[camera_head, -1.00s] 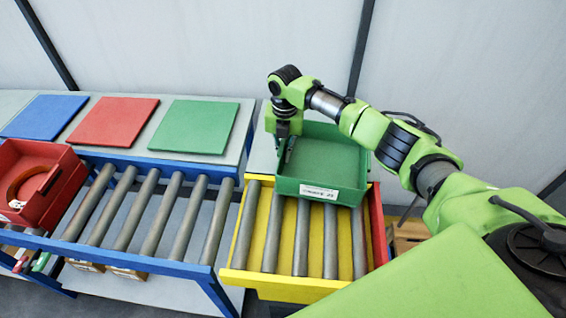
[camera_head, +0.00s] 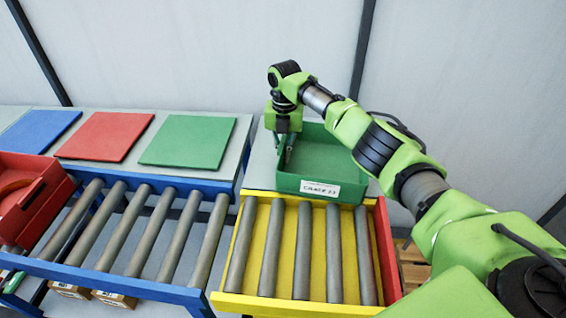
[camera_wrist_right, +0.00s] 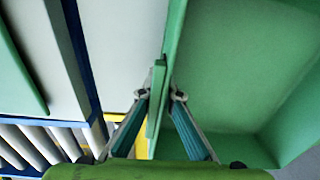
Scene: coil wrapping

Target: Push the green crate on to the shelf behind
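The green crate (camera_head: 322,162), with a white label on its front, sits at the back end of the yellow roller conveyor (camera_head: 264,309). Most of it is over the grey shelf (camera_head: 259,161) behind, its front near the rollers' back ends. My right gripper (camera_head: 285,152) points down at the crate's left wall. In the right wrist view its fingers (camera_wrist_right: 160,96) straddle this wall, one inside and one outside, close together, and appear shut on it. The crate (camera_wrist_right: 235,65) looks empty there. My left gripper is out of view.
Green (camera_head: 188,142), red (camera_head: 105,136) and blue (camera_head: 38,130) panels lie on the shelf to the left. A blue-framed roller conveyor (camera_head: 123,277) holds a red crate (camera_head: 40,205). A wall rises behind the shelf. The yellow conveyor's front rollers are bare.

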